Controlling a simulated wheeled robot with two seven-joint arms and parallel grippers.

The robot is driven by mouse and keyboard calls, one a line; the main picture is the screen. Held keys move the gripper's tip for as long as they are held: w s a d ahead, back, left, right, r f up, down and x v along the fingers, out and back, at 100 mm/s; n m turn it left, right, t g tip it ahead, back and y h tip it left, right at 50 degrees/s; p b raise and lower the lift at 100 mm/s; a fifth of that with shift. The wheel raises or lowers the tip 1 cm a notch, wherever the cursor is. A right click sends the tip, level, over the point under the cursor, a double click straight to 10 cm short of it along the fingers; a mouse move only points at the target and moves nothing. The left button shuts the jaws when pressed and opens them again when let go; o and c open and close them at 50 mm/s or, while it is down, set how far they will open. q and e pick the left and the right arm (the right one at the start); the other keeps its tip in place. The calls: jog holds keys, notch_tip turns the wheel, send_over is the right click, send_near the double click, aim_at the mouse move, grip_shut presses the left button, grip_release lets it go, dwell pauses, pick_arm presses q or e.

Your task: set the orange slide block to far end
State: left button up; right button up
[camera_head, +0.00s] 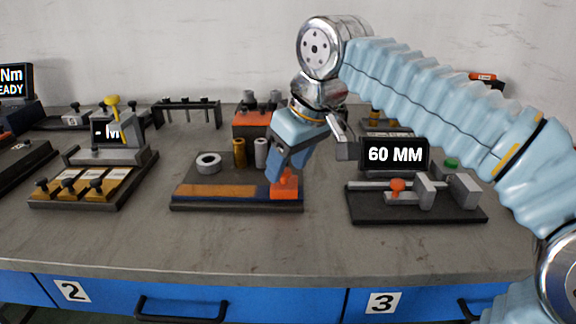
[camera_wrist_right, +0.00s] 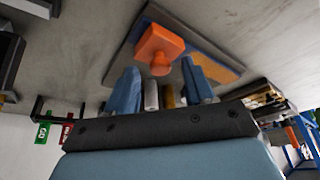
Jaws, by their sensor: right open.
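The orange slide block (camera_head: 285,190) with a knob on top sits at the right end of the track on a dark board (camera_head: 235,208). A brown-orange strip (camera_head: 215,191) runs along the track to its left. In the right wrist view the block (camera_wrist_right: 157,40) and its round knob show ahead of the fingers. My right gripper (camera_head: 283,173) is open above the block, pointing down. Its blue fingertips (camera_wrist_right: 159,70) stand on either side of the knob; I cannot tell whether they touch it. My left gripper is not in view.
On the board stand a grey ring (camera_head: 208,162), a brass cylinder (camera_head: 239,152) and a pale cylinder (camera_head: 261,153). A fixture with a "60 MM" display (camera_head: 395,155) is close on the right. A fixture with several black knobs (camera_head: 95,182) is left. The bench front is clear.

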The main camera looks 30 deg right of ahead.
jog(key=shift+f, duration=0.2)
grip_shut()
dwell(0.4)
